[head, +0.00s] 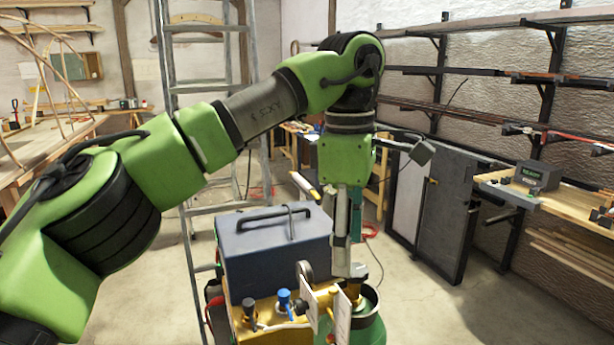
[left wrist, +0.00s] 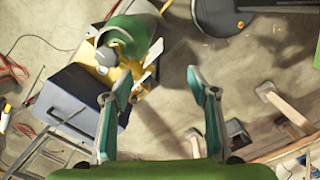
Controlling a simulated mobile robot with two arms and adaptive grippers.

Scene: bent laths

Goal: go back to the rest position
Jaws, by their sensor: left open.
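My left arm comes in from the left of the head view and bends down in the middle. Its left gripper (head: 347,238) points down, in front of the right side of a dark blue box with a handle (head: 275,250). In the left wrist view the two fingers of this gripper (left wrist: 158,78) stand wide apart with nothing between them, and bare floor shows beyond. The blue box (left wrist: 62,92) lies to the left of the fingers there. My right gripper is in neither view.
A brass-coloured panel with valves (head: 270,318) and a green tank (head: 372,325) stand below the gripper. A stepladder (head: 168,75) rises behind the arm. A workbench with bent laths (head: 50,150) is at left. A bench with a grey device (head: 538,177) is at right. Open floor lies between.

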